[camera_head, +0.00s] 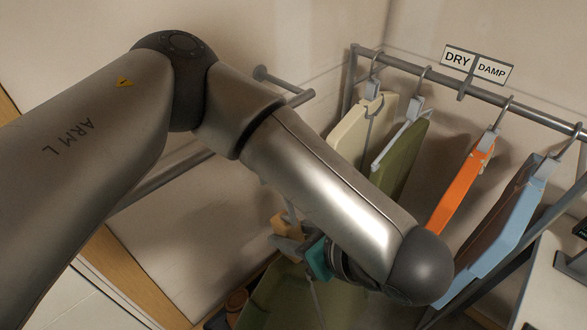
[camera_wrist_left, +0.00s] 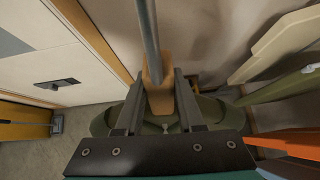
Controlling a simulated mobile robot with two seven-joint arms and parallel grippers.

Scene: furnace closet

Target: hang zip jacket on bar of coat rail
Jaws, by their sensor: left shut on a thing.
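My left gripper (camera_head: 300,243) is shut on a tan block (camera_head: 286,222), which seems to be the grip of a hanger. An olive green garment (camera_head: 305,300), apparently the zip jacket, hangs below it, partly hidden by my arm. In the left wrist view the tan block (camera_wrist_left: 160,85) is between my fingers (camera_wrist_left: 158,108), with the olive garment (camera_wrist_left: 103,122) beyond. A grey rod (camera_wrist_left: 148,30) runs up from the block; I cannot tell whether it is the hook or a bar. A rail bar (camera_head: 165,178) crosses behind my left arm. My right gripper is out of view.
A rack bar (camera_head: 410,70) at the right bears a DRY/DAMP sign (camera_head: 477,65). Cream (camera_head: 352,135), olive (camera_head: 408,155), orange (camera_head: 462,185) and blue (camera_head: 505,225) garments hang there. Bare bar shows between the olive and orange hangers. A pale cabinet (camera_head: 555,285) stands lower right.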

